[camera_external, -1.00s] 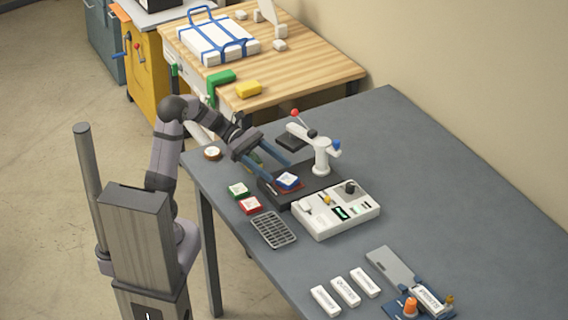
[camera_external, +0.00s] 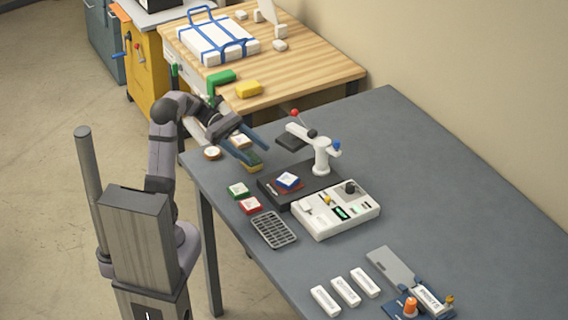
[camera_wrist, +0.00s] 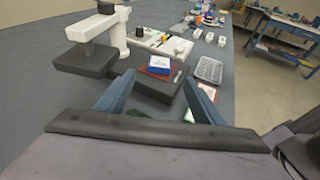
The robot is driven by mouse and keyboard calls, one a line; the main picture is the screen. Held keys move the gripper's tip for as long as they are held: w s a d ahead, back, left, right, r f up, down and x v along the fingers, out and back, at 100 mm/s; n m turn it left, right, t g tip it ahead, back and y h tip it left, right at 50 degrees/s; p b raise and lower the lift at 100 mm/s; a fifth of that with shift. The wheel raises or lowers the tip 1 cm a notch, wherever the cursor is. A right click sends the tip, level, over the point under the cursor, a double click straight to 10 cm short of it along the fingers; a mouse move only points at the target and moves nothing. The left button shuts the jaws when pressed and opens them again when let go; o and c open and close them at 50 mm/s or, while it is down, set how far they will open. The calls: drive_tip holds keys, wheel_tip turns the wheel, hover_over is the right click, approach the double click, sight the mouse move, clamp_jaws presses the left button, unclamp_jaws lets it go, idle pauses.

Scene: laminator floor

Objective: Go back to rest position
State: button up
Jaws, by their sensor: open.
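My gripper (camera_external: 243,153) is open and empty. It hangs above the left edge of the grey table, behind the black press base (camera_external: 272,190). A blue block with a white top (camera_external: 288,180) sits on a dark red piece on that base, apart from the fingers. The wrist view shows the blue block (camera_wrist: 160,64) beyond and between my two blue fingers (camera_wrist: 158,100).
A white press (camera_external: 320,155) with red and blue knobs stands behind the base. A white control box (camera_external: 337,210), a grey rack (camera_external: 273,230), and green (camera_external: 238,190) and red (camera_external: 250,205) blocks are nearby. The grey table (camera_external: 450,190) is clear at right.

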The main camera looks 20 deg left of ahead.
drive_tip(key=w+d+r+n+t+h+p, duration=0.1)
drive_tip(key=w+r+n+t+p, duration=0.2)
drive_tip(key=w+r+n+t, duration=0.25)
drive_tip(key=w+d+r+n+t+p, duration=0.1)
drive_tip(key=w+r+n+t+p, duration=0.2)
drive_tip(key=w+n+t, duration=0.35)
drive_tip(key=w+a+n+t+y+p, duration=0.55)
drive_tip(key=w+a+n+y, duration=0.4)
drive_tip(key=n, duration=0.95)
drive_tip(key=s+a+f+n+g+y+p, duration=0.25)
drive_tip(key=s+a+n, duration=0.25)
drive_tip(key=a+n, duration=0.25)
drive_tip(key=s+a+f+n+g+y+p, duration=0.1)
drive_tip(key=s+a+f+n+y+p, duration=0.15)
drive_tip(key=s+a+n, duration=0.4)
drive_tip(key=s+d+f+n+g+p, duration=0.1)
drive_tip(key=s+n+g, duration=0.3)
drive_tip(key=s, duration=0.5)
drive_tip(key=s+d+f+n+g+p, duration=0.1)
drive_tip(key=s+f+n+g+p, duration=0.1)
drive_tip(key=s+n, duration=0.7)
drive_tip(key=shift+s+f+n+g, duration=0.35)
drive_tip(key=shift+f+g, duration=0.25)
drive_tip(key=shift+g, duration=0.5)
